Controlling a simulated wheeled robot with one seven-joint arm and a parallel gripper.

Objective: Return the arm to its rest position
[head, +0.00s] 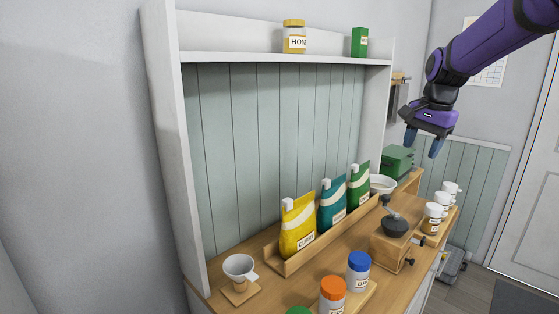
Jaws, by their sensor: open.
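My gripper (423,141) hangs from the purple arm at the upper right of the head view. Its two blue-grey fingertips point down and stand apart, with nothing between them. It appears above the counter's right end, in the air, touching nothing that I can see. The purple arm (500,40) runs up and out of the picture at the top right.
A wooden counter (225,299) holds yellow, teal and green pouches in a rack, a grinder (393,245), a white cup (240,268), lidded jars (358,270) and mugs (433,216). A shelf (230,56) above carries a honey jar (294,37) and a green box (360,42).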

